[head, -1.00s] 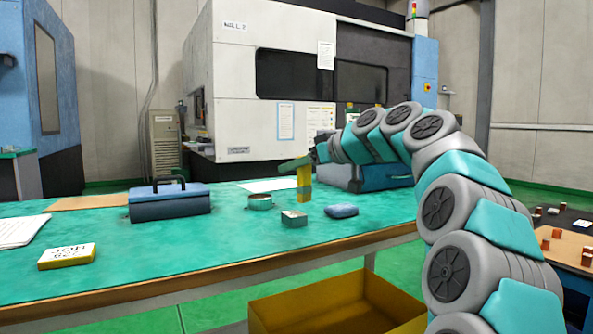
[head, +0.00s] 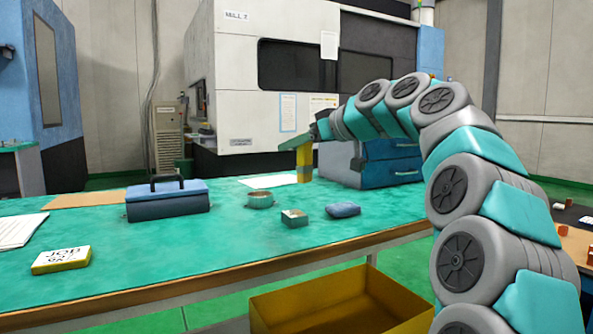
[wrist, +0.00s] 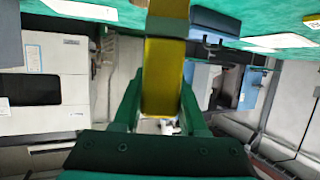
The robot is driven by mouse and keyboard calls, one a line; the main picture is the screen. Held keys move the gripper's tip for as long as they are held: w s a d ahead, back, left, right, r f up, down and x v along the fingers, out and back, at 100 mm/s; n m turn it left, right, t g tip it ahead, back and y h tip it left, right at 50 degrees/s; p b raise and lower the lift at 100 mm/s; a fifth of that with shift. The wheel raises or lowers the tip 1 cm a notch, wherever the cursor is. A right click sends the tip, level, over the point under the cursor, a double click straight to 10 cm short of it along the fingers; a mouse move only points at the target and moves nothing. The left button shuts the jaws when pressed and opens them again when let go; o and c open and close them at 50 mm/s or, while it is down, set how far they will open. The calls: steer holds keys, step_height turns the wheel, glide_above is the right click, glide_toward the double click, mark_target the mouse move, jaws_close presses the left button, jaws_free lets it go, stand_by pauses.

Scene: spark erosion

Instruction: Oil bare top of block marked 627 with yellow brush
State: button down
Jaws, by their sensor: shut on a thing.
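My gripper (head: 298,144) is shut on the yellow brush (head: 304,166), which hangs upright above the far part of the bench, behind the tin. In the wrist view the yellow brush (wrist: 165,75) runs between the two green fingers, with a grey-brown band at its far end. A small block (head: 294,219) with a pale patch on top sits on the bench, in front of the brush and apart from it. Its marking is too small to read.
A blue pad (head: 343,209) lies right of the block. A blue toolbox (head: 167,201), a job card block (head: 61,260) and papers are at left. A blue drawer cabinet (head: 391,172) stands behind right. A yellow bin (head: 340,305) is below the bench edge.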

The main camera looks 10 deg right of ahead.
steer(key=shift+r, duration=0.1)
steer(key=p, duration=0.4)
steer(key=shift+r, duration=0.3)
